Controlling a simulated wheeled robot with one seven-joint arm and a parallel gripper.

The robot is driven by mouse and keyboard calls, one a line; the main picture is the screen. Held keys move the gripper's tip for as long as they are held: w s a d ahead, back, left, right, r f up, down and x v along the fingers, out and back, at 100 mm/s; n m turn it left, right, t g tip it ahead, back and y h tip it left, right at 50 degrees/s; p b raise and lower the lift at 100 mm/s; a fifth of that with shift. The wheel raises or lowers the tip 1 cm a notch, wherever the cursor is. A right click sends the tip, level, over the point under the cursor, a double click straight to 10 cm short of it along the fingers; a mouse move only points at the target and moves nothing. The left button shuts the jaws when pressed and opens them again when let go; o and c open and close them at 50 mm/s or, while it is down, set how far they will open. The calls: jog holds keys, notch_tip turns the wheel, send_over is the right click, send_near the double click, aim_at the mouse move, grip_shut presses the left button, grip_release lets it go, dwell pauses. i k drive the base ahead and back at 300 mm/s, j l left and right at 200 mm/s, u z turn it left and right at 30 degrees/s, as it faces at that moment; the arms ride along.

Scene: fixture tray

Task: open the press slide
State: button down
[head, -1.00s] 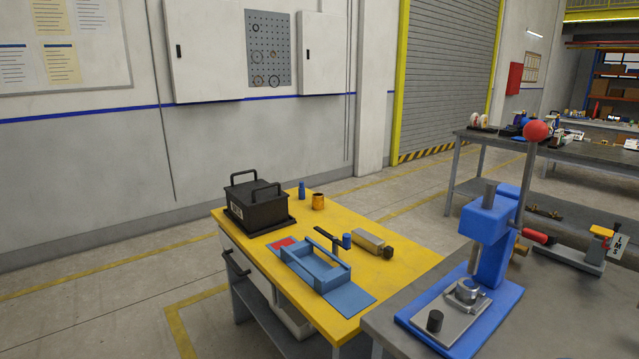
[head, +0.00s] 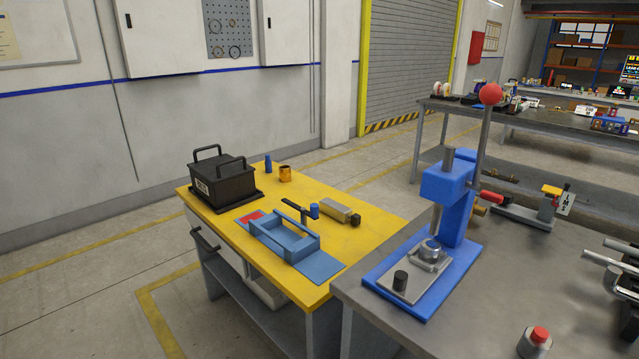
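A blue press (head: 447,205) stands on the grey bench at the right of the head view. Its lever rises upright to a red ball (head: 491,94). On the press's blue base lies a light grey slide plate (head: 412,287) with a black knob (head: 400,280) at its near end. A round metal part (head: 430,250) sits on the plate, below the ram. I cannot tell how far the slide is pulled out. My gripper does not show clearly in this view.
The grey bench top (head: 500,275) is clear right of the press. A red-topped cylinder (head: 534,342) stands at its near edge; metal hardware (head: 622,267) is at the right edge. A red-handled clamp (head: 525,212) stands behind. The yellow table (head: 364,238) holds a black box and blue tray.

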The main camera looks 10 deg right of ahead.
aim_at(411, 278)
jog(key=i+j+u, duration=0.15)
jog(key=j, duration=0.2)
jog(key=i+j+u, duration=0.15)
jog(key=j, duration=0.2)
jog(key=i+j+u, duration=0.15)
jog(key=i+j, duration=0.1)
jog(key=j, duration=0.1)
